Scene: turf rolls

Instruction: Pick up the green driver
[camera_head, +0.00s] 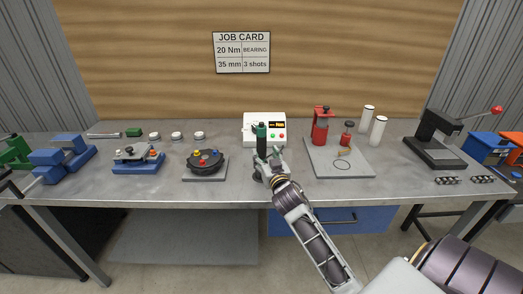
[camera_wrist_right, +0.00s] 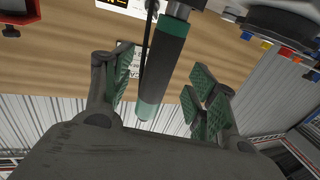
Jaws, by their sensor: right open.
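The green driver (camera_head: 261,137) stands upright in front of a white controller box, with a dark cable beside it. In the right wrist view its green and dark handle (camera_wrist_right: 167,55) lies between the open fingers of my right gripper (camera_wrist_right: 160,85), with a visible gap on the right side. Whether the left finger touches it I cannot tell. In the head view my right gripper (camera_head: 268,162) is at the driver's lower part and hides it there. My left gripper is not seen.
The white controller (camera_head: 277,121) stands close behind the driver. A round black fixture (camera_head: 205,162) with coloured buttons is to the left. A grey plate (camera_head: 325,168) with a red press (camera_head: 321,128) is to the right. Bare bench (camera_head: 235,190) lies in front.

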